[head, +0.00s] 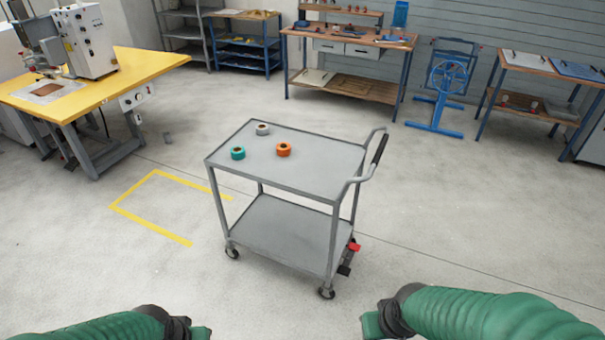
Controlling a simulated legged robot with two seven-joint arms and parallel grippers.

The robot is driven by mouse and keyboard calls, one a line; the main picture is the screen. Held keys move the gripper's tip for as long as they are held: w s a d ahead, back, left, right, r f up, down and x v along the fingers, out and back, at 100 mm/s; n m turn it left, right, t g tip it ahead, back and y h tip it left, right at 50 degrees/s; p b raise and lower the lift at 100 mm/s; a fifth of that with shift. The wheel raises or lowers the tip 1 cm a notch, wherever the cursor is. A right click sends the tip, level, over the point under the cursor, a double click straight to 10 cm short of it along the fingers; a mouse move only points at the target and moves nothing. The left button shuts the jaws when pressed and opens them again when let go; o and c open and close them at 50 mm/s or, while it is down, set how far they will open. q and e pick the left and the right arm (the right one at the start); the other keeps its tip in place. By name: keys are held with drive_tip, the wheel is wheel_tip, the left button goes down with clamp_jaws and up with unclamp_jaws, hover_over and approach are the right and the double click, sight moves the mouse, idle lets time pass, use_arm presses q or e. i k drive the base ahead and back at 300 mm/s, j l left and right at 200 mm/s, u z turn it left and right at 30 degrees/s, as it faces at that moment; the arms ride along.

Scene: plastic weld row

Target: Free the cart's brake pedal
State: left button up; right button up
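A grey two-shelf cart (273,228) stands upright on its casters in the middle of the head view. A small red pedal (354,246) sticks out low at its right end, below the handle (379,150). A dark part (345,268) sits just under the pedal; I cannot tell whether it touches or blocks it. My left gripper (201,332) is at the bottom edge, left of the cart. My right gripper (370,325) is at the bottom edge, in front of the cart and right of its near caster. Both are apart from the cart, with their fingers not clearly visible.
Green, grey and orange rolls (284,149) sit on the cart's top shelf. A yellow floor outline (150,225) lies left of the cart. A yellow-topped machine table (100,98) stands at left; workbenches (350,40) and a blue reel stand (440,85) are behind. Floor at right is clear.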

sight(343, 270)
drive_tip(key=i+l+u, duration=0.15)
drive_tip(key=l, duration=0.25)
drive_tip(key=i+l+u, duration=0.15)
drive_tip(key=i+l, duration=0.15)
drive_tip(key=i+l+u, duration=0.15)
drive_tip(key=l, duration=0.4)
drive_tip(key=i+l+u, duration=0.15)
drive_tip(key=l, duration=0.3)
drive_tip(key=i+l+u, duration=0.2)
drive_tip(key=l, duration=0.3)
drive_tip(key=l+u, duration=0.15)
drive_tip(key=l, duration=0.3)
drive_tip(key=i+l+u, duration=0.15)
drive_tip(key=l, duration=0.35)
drive_tip(key=i+j, duration=0.35)
